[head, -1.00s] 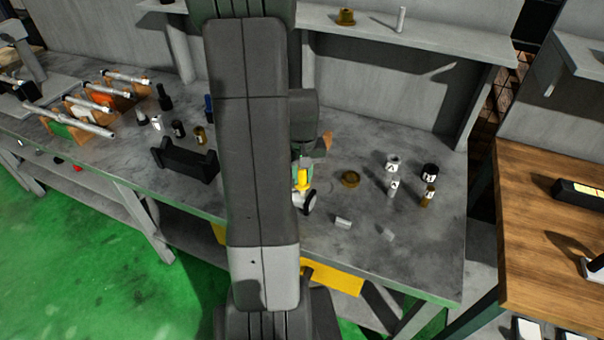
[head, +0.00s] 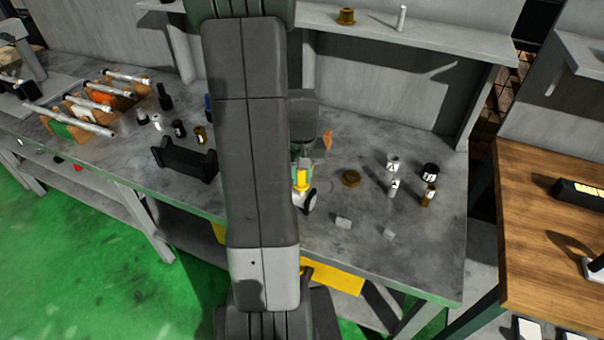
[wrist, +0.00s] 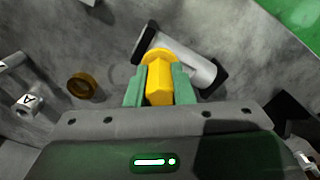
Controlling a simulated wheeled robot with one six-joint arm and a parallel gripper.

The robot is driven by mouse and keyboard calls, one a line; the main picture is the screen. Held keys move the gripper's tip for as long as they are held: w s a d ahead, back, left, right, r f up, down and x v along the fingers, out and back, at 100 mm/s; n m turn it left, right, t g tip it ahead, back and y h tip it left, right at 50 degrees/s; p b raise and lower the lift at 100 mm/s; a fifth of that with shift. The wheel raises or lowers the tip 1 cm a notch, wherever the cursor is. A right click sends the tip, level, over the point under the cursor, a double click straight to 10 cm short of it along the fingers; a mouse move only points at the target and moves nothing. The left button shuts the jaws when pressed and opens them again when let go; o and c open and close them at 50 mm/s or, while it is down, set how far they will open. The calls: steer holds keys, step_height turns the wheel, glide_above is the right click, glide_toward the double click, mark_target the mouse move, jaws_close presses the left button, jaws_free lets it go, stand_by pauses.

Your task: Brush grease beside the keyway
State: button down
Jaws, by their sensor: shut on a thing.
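My gripper (wrist: 159,88) has green fingers shut on a yellow tool (wrist: 159,82), which I take to be the grease brush. Its bristles are not visible. The yellow tool also shows in the head view (head: 302,179), beside my arm. A pale grey cylinder with black ends (wrist: 186,62) lies just beyond the yellow tool in the wrist view. The tool's far end overlaps it in the picture; I cannot tell whether they touch. One end of the cylinder shows in the head view (head: 309,203). I cannot make out a keyway on it.
A brass ring (head: 351,178) and several small labelled containers, one black-topped (head: 430,172), stand to the right on the grey bench (head: 430,260). A black cradle (head: 185,160) stands left of my arm. Wooden racks (head: 75,110) hold metal rods further left.

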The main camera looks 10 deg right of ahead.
steer(key=shift+w+d, duration=0.1)
steer(key=shift+w, duration=0.05)
steer(key=shift+w+d+f, duration=0.1)
steer(key=shift+w+d, duration=0.15)
steer(key=shift+w, duration=0.05)
steer(key=shift+s, duration=0.1)
steer(key=shift+s+a, duration=0.35)
steer(key=shift+w+d, duration=0.35)
steer(key=shift+w, duration=0.15)
steer(key=shift+s+a, duration=0.1)
steer(key=shift+s, duration=0.05)
steer(key=shift+s+a, duration=0.25)
steer(key=shift+s, duration=0.1)
steer(key=shift+w+d, duration=0.1)
